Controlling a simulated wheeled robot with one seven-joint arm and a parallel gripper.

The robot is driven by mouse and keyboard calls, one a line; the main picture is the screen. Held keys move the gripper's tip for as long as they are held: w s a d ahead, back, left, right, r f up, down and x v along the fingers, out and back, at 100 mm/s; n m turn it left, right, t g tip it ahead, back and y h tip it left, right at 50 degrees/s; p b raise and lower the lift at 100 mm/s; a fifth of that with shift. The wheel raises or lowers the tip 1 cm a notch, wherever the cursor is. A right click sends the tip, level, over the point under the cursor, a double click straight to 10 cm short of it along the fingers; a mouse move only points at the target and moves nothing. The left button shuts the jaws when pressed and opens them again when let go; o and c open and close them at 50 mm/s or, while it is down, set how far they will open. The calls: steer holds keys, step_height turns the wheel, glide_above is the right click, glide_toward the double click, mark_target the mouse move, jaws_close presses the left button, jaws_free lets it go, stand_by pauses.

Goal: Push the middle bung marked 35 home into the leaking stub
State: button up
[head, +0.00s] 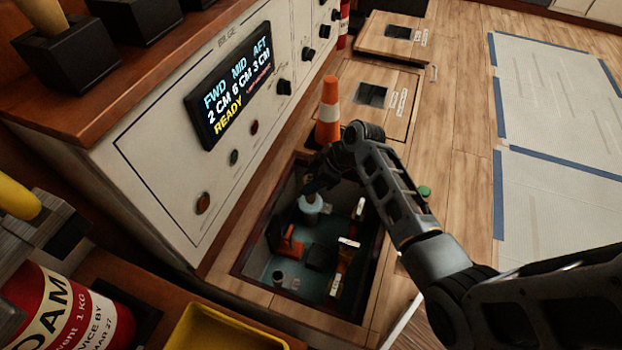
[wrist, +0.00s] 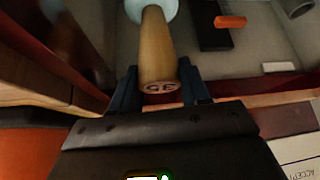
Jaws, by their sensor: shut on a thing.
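In the wrist view a tapered wooden bung (wrist: 157,50) has a dark mark on its red-rimmed end that looks like 35. My gripper (wrist: 160,82) has its dark fingers on both sides of the bung and is shut on it. The bung's far end meets a pale blue-white round fitting (wrist: 150,8), which looks like the stub; I cannot tell how deep it sits. In the head view my gripper (head: 322,182) reaches down into the open floor hatch, above a pale rounded stub (head: 310,203). The bung is hidden there by my gripper.
The hatch (head: 240,268) has close walls and holds orange parts (head: 290,245) and a dark block (head: 320,257). An orange cone (head: 328,110) stands just beyond it. A panel display (head: 232,85) reads FWD 2, MID 6, AFT 3 CM, READY. Open floor lies right.

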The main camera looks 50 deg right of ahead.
steer(key=shift+f+b, duration=0.85)
steer(key=shift+f, duration=0.4)
steer(key=o, duration=1.1)
steer(key=shift+r, duration=0.1)
steer(key=p+v, duration=0.3)
steer(key=v, duration=0.5)
